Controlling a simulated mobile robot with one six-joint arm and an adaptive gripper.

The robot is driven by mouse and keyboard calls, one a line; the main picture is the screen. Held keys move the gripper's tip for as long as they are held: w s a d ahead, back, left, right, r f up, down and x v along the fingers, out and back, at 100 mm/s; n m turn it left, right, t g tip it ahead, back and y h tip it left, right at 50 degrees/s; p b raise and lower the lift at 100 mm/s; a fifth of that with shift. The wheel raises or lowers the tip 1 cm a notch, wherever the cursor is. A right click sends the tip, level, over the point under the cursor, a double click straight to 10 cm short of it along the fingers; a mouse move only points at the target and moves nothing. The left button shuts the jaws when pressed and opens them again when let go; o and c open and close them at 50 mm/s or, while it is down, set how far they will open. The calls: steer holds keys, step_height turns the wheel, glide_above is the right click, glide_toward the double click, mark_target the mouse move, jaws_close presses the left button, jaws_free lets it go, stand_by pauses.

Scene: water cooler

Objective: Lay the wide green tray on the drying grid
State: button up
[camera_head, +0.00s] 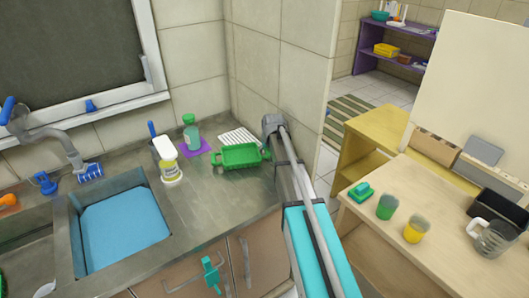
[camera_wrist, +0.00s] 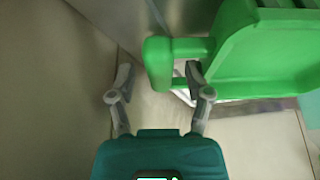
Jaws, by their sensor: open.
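The wide green tray (camera_head: 240,155) is on the counter in front of the wall, at the near edge of the white ribbed drying grid (camera_head: 238,137). The tray seems to overlap the grid's near part; how much of it rests there I cannot tell. In the wrist view the tray (camera_wrist: 265,55) fills the upper right, with its handle bar (camera_wrist: 158,62) at its left end. My gripper (camera_wrist: 160,78) is open, one finger left of the bar and the other in the handle's opening, not closed on it. In the head view my arm hides the fingers.
The sink (camera_head: 120,228) is further left. A wall edge rises close behind my arm.

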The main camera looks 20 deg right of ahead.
steer(key=shift+r, duration=0.15)
steer(key=p+v, duration=1.1)
steer(key=v, duration=0.1)
stand_by(0.3)
steer(key=shift+w, duration=0.1)
stand_by(0.6)
steer(key=s+a+g, duration=0.2)
steer(key=s+a, duration=0.3)
steer(key=s, duration=0.8)
steer(key=s+a+f+n+g, duration=0.1)
steer(key=s+a, duration=0.4)
steer(key=s, duration=0.8)
steer(key=shift+f+g, duration=0.2)
steer(key=shift+g, duration=0.6)
steer(key=shift+a, duration=0.1)
